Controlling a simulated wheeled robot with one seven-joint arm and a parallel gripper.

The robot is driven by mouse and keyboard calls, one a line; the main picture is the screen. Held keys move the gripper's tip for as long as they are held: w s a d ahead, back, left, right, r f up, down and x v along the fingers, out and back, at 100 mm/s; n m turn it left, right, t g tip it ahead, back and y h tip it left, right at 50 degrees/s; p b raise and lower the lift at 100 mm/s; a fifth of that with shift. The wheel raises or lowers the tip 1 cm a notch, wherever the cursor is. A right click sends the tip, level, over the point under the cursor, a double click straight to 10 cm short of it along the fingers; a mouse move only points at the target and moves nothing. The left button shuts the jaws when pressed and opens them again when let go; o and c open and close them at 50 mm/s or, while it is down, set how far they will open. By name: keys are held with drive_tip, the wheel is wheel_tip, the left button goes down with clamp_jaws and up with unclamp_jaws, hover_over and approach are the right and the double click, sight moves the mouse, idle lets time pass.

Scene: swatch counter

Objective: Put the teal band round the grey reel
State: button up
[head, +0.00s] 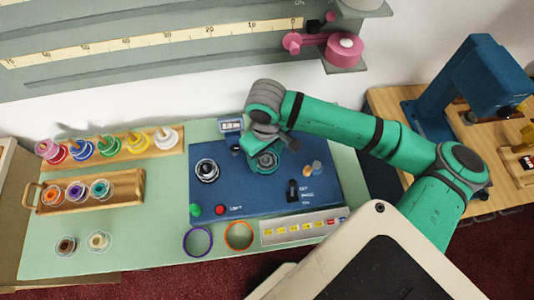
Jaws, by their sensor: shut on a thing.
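My gripper (265,149) is over the blue panel, right of its middle, and is shut. A teal ring-like shape, which I take for the teal band (265,162), shows right at my gripper. My arm is also green, and the fingertips are too small and covered to tell apart. A round grey and dark piece, which looks like the grey reel (207,171), stands on the left part of the panel, to the left of my gripper and apart from it. I cannot tell exactly how the band sits in the jaws.
A purple band (198,242) and an orange band (239,236) lie in front of the blue panel (240,200). A wooden tray (137,202) and a rack of coloured spools (109,147) stand left. A labelled strip (300,227) lies front right.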

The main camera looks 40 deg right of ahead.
drive_tip(key=shift+f, duration=0.1)
drive_tip(key=o, duration=1.1)
drive_tip(key=shift+r, duration=3.55)
